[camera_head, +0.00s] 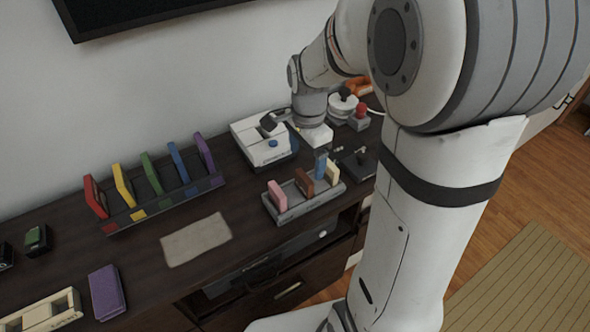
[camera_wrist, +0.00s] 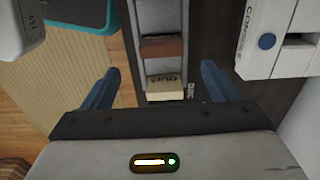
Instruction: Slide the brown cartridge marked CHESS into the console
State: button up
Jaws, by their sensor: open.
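The brown cartridge (camera_head: 304,183) stands upright in a grey tray (camera_head: 292,213), between a pink cartridge (camera_head: 278,195) and a cream one (camera_head: 332,174). Its marking is not readable. In the wrist view the brown cartridge (camera_wrist: 162,47) lies beyond the cream one (camera_wrist: 166,88). The white console (camera_head: 262,142), with a blue button, is left of and behind the tray; it shows at the right of the wrist view (camera_wrist: 262,40). My gripper (camera_head: 307,153), with blue fingers, is open and empty above the tray's cream-cartridge end. In the wrist view its fingers (camera_wrist: 160,85) are spread either side of the tray.
A dark rack (camera_head: 165,200) of several coloured cartridges stands left of the console. A beige mat (camera_head: 196,240) lies in front, with a purple box (camera_head: 106,292) to its left. A red-knobbed joystick (camera_head: 359,118) is behind my gripper. A dark wall-mounted frame (camera_head: 130,12) hangs above.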

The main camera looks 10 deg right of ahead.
aim_at(304, 176)
notch_tip(304, 176, down, 8)
jog(key=shift+a+r+b, duration=0.15)
jog(key=shift+r+b, duration=0.05)
jog(key=shift+b, duration=0.2)
jog(key=shift+c, duration=0.5)
jog(key=c, duration=1)
jog(key=shift+o, duration=0.2)
